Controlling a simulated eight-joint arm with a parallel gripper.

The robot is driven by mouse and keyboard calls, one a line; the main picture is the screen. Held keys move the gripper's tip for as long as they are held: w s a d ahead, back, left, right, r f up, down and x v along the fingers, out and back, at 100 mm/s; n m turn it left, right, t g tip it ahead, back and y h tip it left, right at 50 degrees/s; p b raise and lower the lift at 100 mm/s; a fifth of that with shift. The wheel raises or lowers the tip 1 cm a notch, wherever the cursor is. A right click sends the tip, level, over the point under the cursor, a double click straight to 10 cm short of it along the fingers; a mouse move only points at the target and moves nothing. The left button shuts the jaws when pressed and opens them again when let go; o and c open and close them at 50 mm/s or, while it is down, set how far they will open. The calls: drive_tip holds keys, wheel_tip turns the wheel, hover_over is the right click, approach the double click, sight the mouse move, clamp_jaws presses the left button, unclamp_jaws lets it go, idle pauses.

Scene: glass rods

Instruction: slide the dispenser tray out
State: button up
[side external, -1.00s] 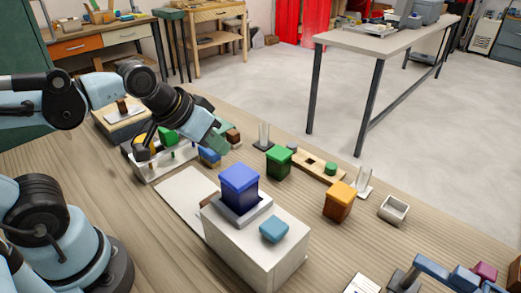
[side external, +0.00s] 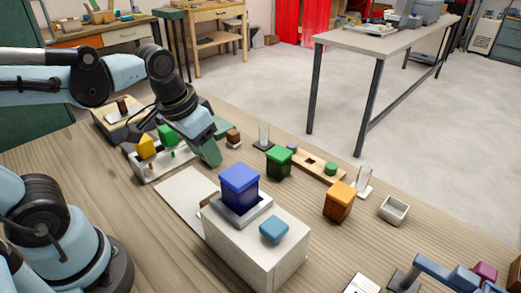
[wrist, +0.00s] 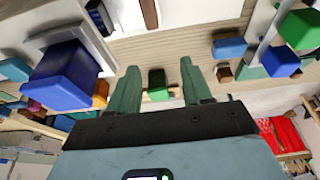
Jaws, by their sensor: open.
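The white dispenser box (side external: 258,250) stands on the wooden table in the side view. A dark blue lidded hopper (side external: 239,184) sits on its top, and shows at the left of the wrist view (wrist: 62,80). A small brown part (side external: 207,200) shows at the box's left side, mostly hidden; I cannot tell whether it belongs to the tray. The tray itself is not clearly visible. My gripper (side external: 210,155) is above the table, behind and left of the hopper, apart from it. Its green fingers are spread and empty in the wrist view (wrist: 157,68).
A white mat (side external: 187,194) lies left of the dispenser. A light blue block (side external: 274,229) rests on the box top. A rack with yellow and green blocks (side external: 165,162) is at left. A green box (side external: 279,162) and an orange box (side external: 340,201) stand to the right.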

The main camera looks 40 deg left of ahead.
drive_tip(key=shift+s+d+f+g, duration=0.15)
drive_tip(key=shift+f+g, duration=0.4)
drive_tip(key=shift+f, duration=1.35)
drive_tip(key=shift+s+d+f+g, duration=0.15)
drive_tip(key=shift+f+g, duration=0.45)
drive_tip(key=shift+f, duration=1.3)
drive_tip(key=shift+s+d+f+g, duration=0.15)
drive_tip(key=shift+f+g, duration=0.4)
drive_tip(key=shift+f, duration=1.35)
drive_tip(key=shift+w, duration=0.1)
clamp_jaws()
